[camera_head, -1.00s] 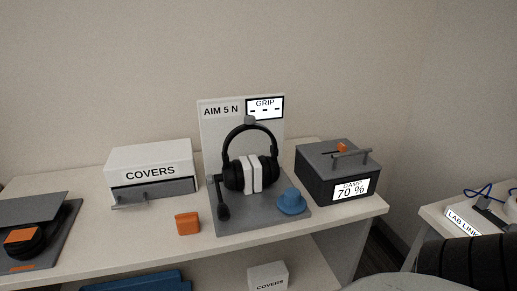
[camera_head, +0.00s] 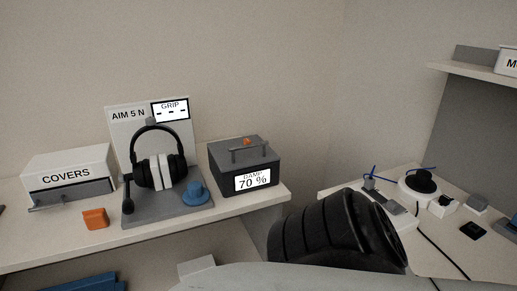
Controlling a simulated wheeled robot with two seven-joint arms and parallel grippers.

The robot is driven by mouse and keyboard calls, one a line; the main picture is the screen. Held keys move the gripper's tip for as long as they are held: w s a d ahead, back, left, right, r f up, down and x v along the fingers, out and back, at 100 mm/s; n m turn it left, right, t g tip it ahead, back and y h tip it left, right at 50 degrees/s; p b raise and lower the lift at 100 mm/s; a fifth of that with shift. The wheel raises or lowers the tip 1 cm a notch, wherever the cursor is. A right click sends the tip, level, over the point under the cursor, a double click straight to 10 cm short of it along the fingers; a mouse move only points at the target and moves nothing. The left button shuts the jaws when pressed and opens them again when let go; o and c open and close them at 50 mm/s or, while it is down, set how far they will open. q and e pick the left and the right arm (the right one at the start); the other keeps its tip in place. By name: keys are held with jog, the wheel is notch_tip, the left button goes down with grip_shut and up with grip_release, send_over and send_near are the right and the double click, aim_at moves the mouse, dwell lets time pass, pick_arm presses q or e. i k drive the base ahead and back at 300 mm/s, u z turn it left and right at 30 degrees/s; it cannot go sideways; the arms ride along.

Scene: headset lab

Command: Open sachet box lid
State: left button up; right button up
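Neither gripper's fingers are in view.
Left of the box stand a headset (camera_head: 157,160) on a grey stand, a blue knob (camera_head: 195,191), an orange block (camera_head: 95,218) and a white "COVERS" box (camera_head: 66,165). A second table (camera_head: 455,243) with cables and a round black-and-white device (camera_head: 421,184) is at right.

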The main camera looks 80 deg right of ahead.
aim_at(228, 154)
jog(key=k, duration=0.2)
jog(key=z, duration=1.4)
